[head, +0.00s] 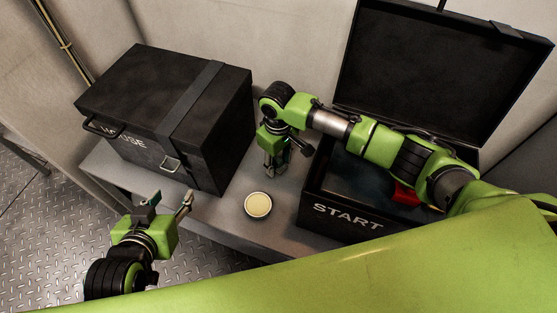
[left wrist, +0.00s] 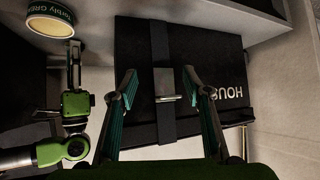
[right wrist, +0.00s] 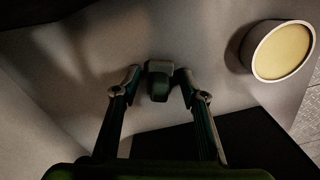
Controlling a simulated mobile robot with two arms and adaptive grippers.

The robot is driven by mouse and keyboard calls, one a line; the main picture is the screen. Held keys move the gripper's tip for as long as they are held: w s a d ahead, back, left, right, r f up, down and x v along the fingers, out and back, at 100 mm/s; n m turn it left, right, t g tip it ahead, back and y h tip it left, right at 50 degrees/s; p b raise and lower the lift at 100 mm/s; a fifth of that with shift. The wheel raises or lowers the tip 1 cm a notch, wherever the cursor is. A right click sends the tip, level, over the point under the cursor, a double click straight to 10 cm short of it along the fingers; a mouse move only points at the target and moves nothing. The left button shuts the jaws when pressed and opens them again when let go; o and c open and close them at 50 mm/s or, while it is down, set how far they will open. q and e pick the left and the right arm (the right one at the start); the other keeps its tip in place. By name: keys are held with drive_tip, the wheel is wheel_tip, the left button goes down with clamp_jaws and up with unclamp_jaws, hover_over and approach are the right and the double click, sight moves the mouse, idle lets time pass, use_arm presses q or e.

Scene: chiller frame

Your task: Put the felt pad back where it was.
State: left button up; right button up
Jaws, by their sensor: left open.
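My right gripper (head: 272,168) points down over the bench between the two cases. In the right wrist view its fingertips (right wrist: 158,80) close on a small dark green block with a paler top (right wrist: 159,88), which seems to be the felt pad. It is held above the bench, and its shape is dim. My left gripper (head: 168,197) is open and empty in front of the HOUSE case (head: 200,135). In the left wrist view its fingers (left wrist: 160,78) frame the case's latch without visible contact. The START case (head: 345,218) stands open on the right.
A round tin with a pale yellow top (head: 258,205) sits on the grey bench (head: 225,212) between the cases, near the front edge. A red thing (head: 405,194) lies inside the START case, partly hidden by my right arm. The HOUSE case is shut.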

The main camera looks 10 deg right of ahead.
sight(278, 160)
drive_tip(key=shift+r, duration=0.3)
wheel_tip(278, 160, up, 6)
drive_tip(key=shift+f+p, duration=0.15)
drive_tip(key=shift+p, duration=0.9)
wheel_tip(278, 160, up, 3)
drive_tip(key=shift+r+p, duration=0.2)
drive_tip(key=shift+p, duration=0.4)
use_arm(q)
drive_tip(key=s+a+f+g, duration=0.2)
drive_tip(key=s+g, duration=0.1)
drive_tip(key=s, duration=0.3)
drive_tip(key=s+a+f+g+y, duration=0.1)
drive_tip(key=s+a+f+g, duration=0.1)
drive_tip(key=s, duration=0.5)
drive_tip(key=shift+f+g+y+p, duration=0.3)
drive_tip(key=shift+f+g, duration=0.05)
drive_tip(key=shift+g, duration=0.45)
use_arm(e)
wheel_tip(278, 160, up, 3)
drive_tip(key=shift+f, duration=0.2)
drive_tip(key=shift+a, duration=0.1)
